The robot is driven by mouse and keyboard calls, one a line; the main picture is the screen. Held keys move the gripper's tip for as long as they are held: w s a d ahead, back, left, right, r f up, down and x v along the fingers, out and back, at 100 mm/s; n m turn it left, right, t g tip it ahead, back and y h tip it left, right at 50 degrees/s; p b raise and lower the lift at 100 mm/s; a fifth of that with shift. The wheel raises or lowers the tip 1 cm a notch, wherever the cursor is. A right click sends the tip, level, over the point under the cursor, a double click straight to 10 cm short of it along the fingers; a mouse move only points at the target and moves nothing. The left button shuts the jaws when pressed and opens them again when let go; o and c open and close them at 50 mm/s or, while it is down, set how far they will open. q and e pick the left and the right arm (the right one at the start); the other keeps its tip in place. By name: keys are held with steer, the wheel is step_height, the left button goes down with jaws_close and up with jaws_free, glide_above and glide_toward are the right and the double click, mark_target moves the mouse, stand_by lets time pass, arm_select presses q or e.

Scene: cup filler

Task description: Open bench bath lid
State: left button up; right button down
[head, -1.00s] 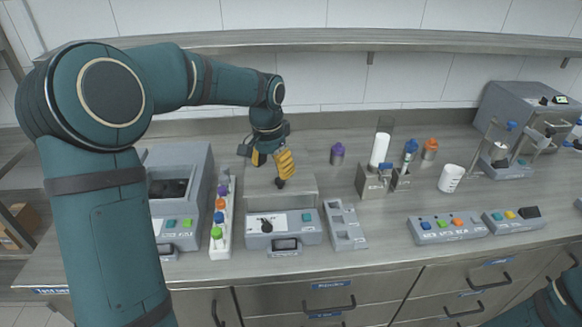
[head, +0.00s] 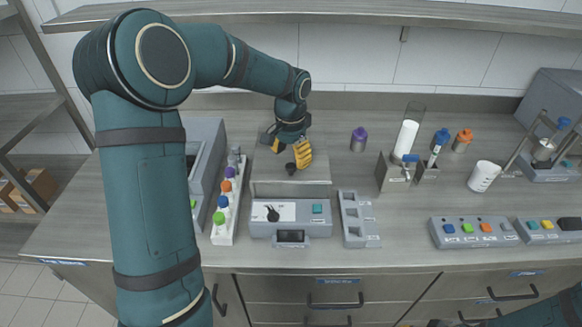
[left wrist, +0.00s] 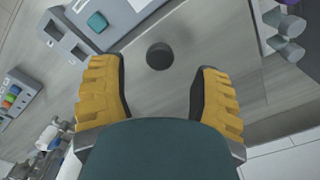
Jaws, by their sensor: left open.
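The bench bath (head: 290,228) is a low grey box with a white panel, a black dial, a teal button and a small dark display. Its flat grey lid (head: 266,172) lies shut behind the panel, with a small black knob on top. My left gripper (head: 292,157) is over the lid at the knob, partly hiding it in the head view. In the left wrist view the round black knob (left wrist: 159,56) shows in the gap ahead of the two yellow fingers, which are spread and hold nothing. My right gripper is not visible; part of my right arm shows at bottom right.
A white rack (head: 228,212) with colour-capped tubes and a larger grey device (head: 207,145) stand left of the bath. A grey slotted holder (head: 358,218) is close on the right. A purple-capped bottle (head: 359,140) stands behind right. A shelf (head: 330,10) runs above.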

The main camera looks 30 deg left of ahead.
mark_target(291, 166)
arm_select(q)
steer(key=shift+f, duration=1.85)
jaws_close()
